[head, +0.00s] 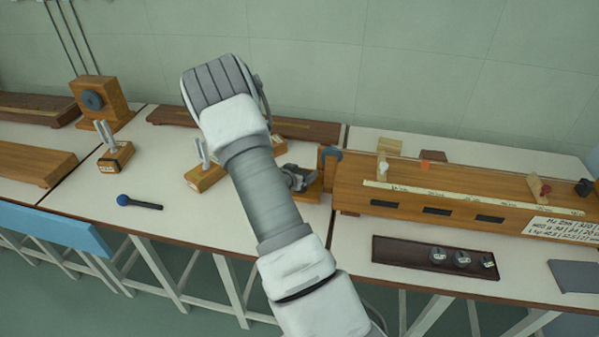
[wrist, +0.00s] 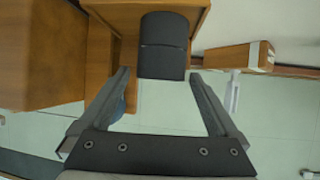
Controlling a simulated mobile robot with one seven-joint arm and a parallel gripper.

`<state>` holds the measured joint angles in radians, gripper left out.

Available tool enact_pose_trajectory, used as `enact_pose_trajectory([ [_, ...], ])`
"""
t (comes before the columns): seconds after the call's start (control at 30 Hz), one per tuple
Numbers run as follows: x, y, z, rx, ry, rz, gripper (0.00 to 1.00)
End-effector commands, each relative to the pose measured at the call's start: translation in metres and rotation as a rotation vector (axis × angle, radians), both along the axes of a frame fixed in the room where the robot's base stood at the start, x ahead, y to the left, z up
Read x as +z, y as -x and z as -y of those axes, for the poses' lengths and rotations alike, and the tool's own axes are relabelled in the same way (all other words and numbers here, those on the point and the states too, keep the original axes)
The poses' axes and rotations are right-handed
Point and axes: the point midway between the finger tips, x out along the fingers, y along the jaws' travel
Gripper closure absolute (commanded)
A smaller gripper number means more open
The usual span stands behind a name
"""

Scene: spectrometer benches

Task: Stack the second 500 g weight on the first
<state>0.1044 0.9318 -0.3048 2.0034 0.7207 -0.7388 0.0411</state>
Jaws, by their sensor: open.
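My gripper (head: 297,178) is open at the left end of the long wooden instrument, partly hidden by my arm in the head view. In the wrist view, which looks upside down, the open fingers (wrist: 160,74) stand either side of the free end of a dark grey stacked pair. A seam splits the pair into a lower weight (wrist: 163,28) on a wooden ledge (wrist: 204,14) and an upper weight (wrist: 162,62). They look aligned and in contact. No markings on them are readable. A finger touching the upper weight cannot be made out.
A dark tray (head: 400,250) at front right holds weights (head: 463,258). The wooden instrument (head: 460,190) fills the right bench, with a dark wheel (head: 331,155) at its left end. A pegged wooden block (wrist: 225,58) stands nearby.

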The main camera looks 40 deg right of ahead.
Motion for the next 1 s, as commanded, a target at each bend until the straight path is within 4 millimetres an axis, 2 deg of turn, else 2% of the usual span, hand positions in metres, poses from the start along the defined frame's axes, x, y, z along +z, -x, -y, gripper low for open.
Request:
enact_pose_trajectory([
  [0.4, 0.042, 0.038, -0.062, 0.003, -0.001, 0.001, 0.04],
  [0.63, 0.056, 0.053, -0.085, 0.001, 0.000, 0.000, 0.04],
  [0.77, 0.061, 0.053, -0.093, 0.011, -0.020, 0.004, 0.04],
  [0.87, 0.071, 0.045, -0.108, 0.048, -0.083, 0.011, 0.04],
  [1.0, 0.098, 0.030, -0.146, 0.155, -0.225, 0.016, 0.04],
])
